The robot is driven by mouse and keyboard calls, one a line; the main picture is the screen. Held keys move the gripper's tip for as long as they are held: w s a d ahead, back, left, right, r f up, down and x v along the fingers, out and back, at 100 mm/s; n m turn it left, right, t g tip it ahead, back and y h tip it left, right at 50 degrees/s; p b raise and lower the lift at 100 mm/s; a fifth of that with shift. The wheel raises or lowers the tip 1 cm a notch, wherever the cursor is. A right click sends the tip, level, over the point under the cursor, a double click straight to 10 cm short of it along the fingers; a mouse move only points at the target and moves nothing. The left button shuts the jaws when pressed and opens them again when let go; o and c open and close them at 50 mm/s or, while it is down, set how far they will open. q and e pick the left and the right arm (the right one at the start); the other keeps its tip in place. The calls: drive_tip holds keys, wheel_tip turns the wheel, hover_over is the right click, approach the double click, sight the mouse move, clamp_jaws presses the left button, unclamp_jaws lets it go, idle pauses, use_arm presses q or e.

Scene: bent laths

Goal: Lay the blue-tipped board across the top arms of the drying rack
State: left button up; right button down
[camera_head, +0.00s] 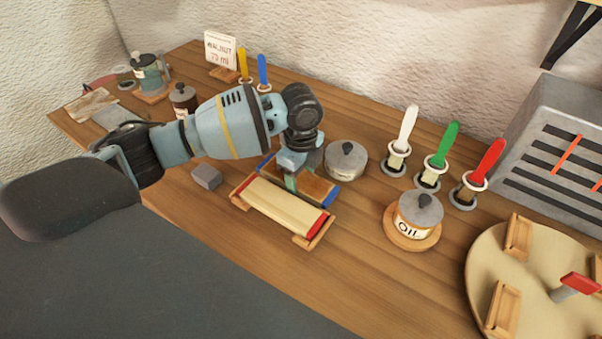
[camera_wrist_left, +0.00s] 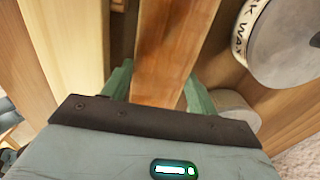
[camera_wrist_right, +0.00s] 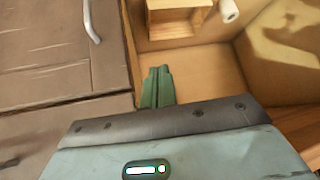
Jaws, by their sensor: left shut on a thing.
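The blue-tipped board (camera_head: 317,187) is brown with blue ends and lies in a low wooden holder (camera_head: 299,241), behind a pale red-tipped board (camera_head: 280,206). My left gripper (camera_head: 291,181) reaches down from above and is shut on the blue-tipped board near its middle. In the left wrist view the brown board (camera_wrist_left: 162,50) runs between the two green fingers; its blue ends are out of that view. My right gripper (camera_wrist_right: 157,87) shows only in the right wrist view, with its fingers together and empty. I cannot make out a drying rack with top arms for certain.
A grey lidded tin (camera_head: 345,162) stands close behind the board. An oil tin (camera_head: 416,216) and several coloured-handled brushes (camera_head: 440,150) stand to the right. A round board (camera_head: 540,300) with wooden holders is at the front right. A small grey block (camera_head: 207,177) lies left of the holder.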

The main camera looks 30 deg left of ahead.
sight(301, 179)
use_arm(q)
drive_tip(key=o, duration=0.8)
drive_tip(key=shift+r, duration=0.1)
wheel_tip(301, 179, up, 12)
drive_tip(key=shift+r+p, duration=0.1)
drive_tip(key=shift+p, duration=0.4)
